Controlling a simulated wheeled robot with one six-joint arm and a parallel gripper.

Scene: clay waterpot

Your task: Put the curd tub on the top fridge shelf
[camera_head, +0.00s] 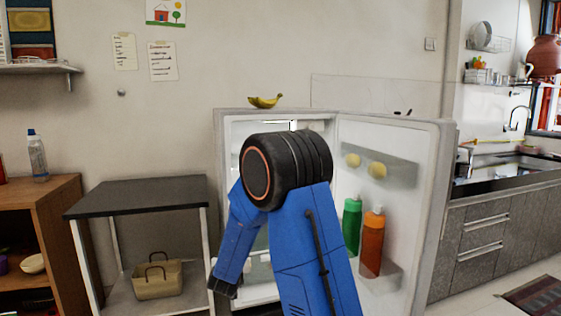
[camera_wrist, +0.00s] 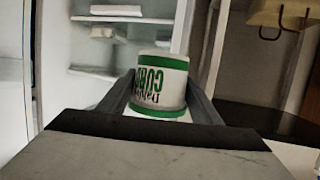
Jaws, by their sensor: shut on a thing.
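The curd tub (camera_wrist: 160,80) is white with green bands and shows between the fingers of my gripper (camera_wrist: 158,88) in the wrist view. My gripper is shut on it. The wrist picture looks upside down, as its lettering and the basket are inverted, so the tub seems upright. The tub does not show in the head view. The fridge (camera_head: 224,150) stands open in the head view, its door (camera_head: 400,215) swung right. My arm covers most of its inside, including most of the shelves. Fridge shelves (camera_wrist: 122,19) show beyond the tub, apart from it.
A dark-topped table (camera_head: 135,195) stands left of the fridge, with a basket (camera_head: 157,283) on its lower shelf. Bottles (camera_head: 372,245) and eggs stand in the door racks. A banana (camera_head: 265,101) lies on the fridge. The table top is clear.

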